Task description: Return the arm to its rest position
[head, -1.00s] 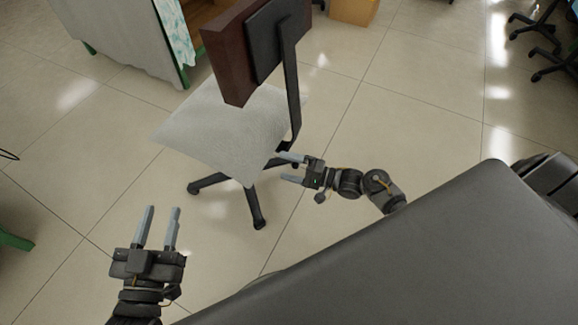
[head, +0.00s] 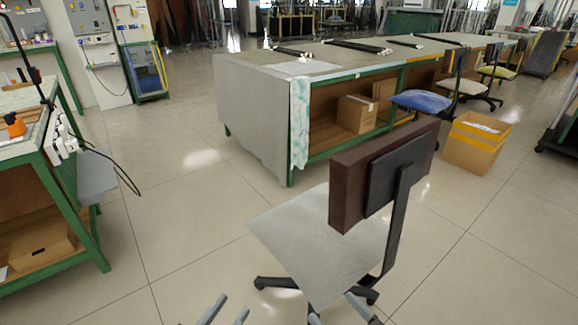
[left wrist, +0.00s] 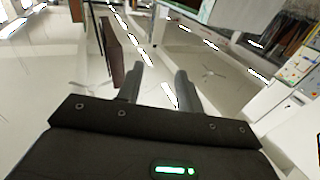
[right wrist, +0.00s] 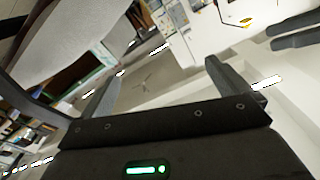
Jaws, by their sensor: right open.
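My left gripper (head: 227,312) shows only its fingertips at the bottom edge of the head view. Its two fingers stand apart with nothing between them in the left wrist view (left wrist: 158,88). My right gripper (head: 337,312) also shows only its fingertips at the bottom of the head view, just in front of the chair. In the right wrist view its fingers (right wrist: 172,88) are wide apart and empty. The rest of both arms is out of the head view.
An office chair with a pale seat (head: 320,245) and brown back (head: 375,180) stands close ahead. Behind it is a green-framed workbench (head: 262,110) with a grey cover. A yellow-taped box (head: 475,145) is at right and a green-framed table (head: 75,215) at left. Floor between is clear.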

